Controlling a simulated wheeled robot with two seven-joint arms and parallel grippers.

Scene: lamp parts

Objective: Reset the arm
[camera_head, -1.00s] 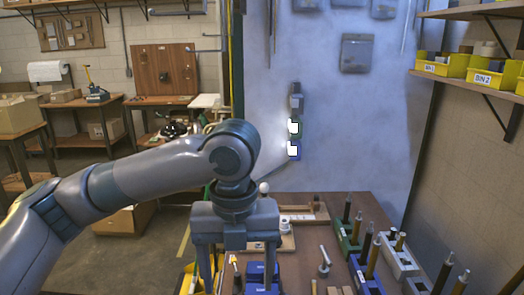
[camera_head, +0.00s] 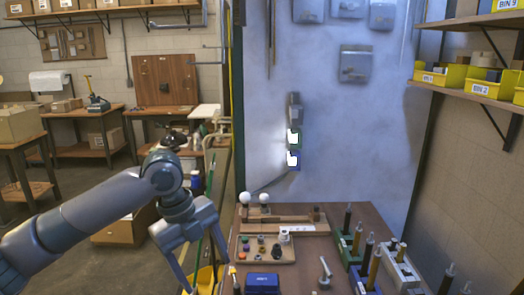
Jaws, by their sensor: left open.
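My left gripper (camera_head: 208,262) hangs at the left side of the work table (camera_head: 325,218), with its fingers pointing down and spread apart. It is open and nothing shows between its fingers. My left arm (camera_head: 90,222) reaches in from the left edge of the view. My right gripper is not in view.
On the table are a wooden tray (camera_head: 286,254) with small parts, two white bulbs (camera_head: 264,198), a blue box (camera_head: 262,283) and a metal lever piece (camera_head: 325,272). Racks of tools (camera_head: 375,262) line the right. A yellow thing (camera_head: 204,279) stands below my gripper.

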